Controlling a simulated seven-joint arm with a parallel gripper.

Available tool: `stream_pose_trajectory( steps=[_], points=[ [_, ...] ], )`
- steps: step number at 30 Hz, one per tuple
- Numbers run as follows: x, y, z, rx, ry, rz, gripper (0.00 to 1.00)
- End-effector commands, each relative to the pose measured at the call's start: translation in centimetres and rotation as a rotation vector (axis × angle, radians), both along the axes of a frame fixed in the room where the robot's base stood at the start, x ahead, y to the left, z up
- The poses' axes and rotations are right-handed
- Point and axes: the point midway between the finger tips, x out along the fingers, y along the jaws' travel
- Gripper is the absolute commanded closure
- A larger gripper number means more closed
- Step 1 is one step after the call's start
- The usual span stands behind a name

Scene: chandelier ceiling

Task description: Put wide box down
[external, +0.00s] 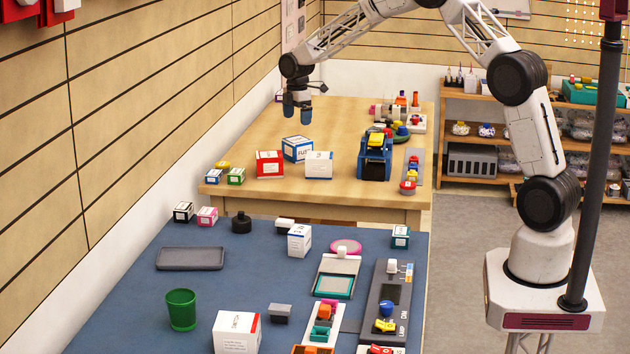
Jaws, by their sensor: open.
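My gripper (297,110) hangs over the wooden table with its dark blue fingers pointing down. It is open and holds nothing. A white box with blue edges (297,149) sits on the wooden table just below my gripper, with a gap between them. All three rest upright on the table. I cannot tell which one is the wide box. A larger white box with red print (237,333) stands on the front blue table.
Small boxes (236,176) stand at the wooden table's (300,190) left corner. A blue machine (374,155) and coloured parts crowd its right side. The blue table (240,270) holds a tray (190,258), a green cup (181,310) and devices.

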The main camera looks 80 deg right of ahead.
Motion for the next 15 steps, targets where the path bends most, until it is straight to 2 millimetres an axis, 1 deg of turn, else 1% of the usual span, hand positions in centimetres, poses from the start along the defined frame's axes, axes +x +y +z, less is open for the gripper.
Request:
stream_pose_trajectory(
  steps=[8,11,15],
  points=[
    [0.0,0.1,0.1,-0.001,-0.001,-0.001,0.00],
    [-0.1,0.7,0.7,-0.001,-0.003,-0.006,0.00],
    [-0.6,2.5,2.2,-0.005,-0.008,-0.025,0.00]
  ],
)
